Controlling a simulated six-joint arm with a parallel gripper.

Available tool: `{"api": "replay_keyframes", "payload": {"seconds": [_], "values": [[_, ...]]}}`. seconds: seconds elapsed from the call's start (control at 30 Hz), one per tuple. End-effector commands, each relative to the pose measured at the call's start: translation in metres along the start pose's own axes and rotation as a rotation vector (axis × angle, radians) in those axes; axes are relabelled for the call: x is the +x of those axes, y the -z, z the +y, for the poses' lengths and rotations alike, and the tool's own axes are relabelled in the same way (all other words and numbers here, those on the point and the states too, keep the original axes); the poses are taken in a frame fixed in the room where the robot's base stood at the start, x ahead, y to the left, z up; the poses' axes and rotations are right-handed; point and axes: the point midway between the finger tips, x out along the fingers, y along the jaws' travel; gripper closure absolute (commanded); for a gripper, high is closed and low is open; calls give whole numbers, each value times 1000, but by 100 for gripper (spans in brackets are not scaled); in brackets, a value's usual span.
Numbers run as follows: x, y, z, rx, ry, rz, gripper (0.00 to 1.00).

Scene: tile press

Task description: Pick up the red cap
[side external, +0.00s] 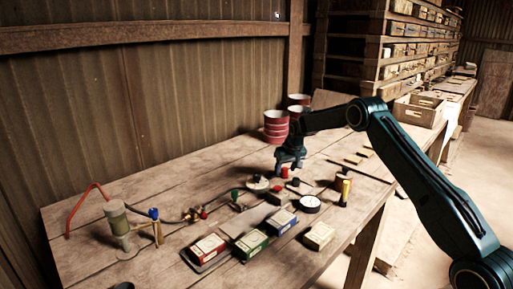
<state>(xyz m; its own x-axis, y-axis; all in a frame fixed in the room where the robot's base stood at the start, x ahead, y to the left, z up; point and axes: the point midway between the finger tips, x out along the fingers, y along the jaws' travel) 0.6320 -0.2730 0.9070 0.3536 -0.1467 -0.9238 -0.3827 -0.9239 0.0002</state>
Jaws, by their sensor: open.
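A small red cap (285,172) is in the side external view, just right of the picture's middle, on the wooden table. My gripper (288,168) points down over it, with its fingertips very close to the cap. The gripper is open. The fingers partly hide the area around the cap, and I cannot tell whether they touch it.
Round dial-like parts (310,204) and a yellow-and-black cylinder (345,192) stand close by. Several small boxes (251,244) lie in front. A valve assembly with a red hose (88,190) is at left. Red cans (276,127) stand behind. The near-left tabletop is mostly clear.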

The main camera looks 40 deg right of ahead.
Motion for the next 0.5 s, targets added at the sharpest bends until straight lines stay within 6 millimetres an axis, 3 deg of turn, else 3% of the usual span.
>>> {"api": "replay_keyframes", "payload": {"seconds": [0.13, 0.37, 0.5], "values": [[0, 0, 0, 0, 0, 0, 47], [0, 0, 0, 0, 0, 0, 92], [0, 0, 0, 0, 0, 0, 94]]}}
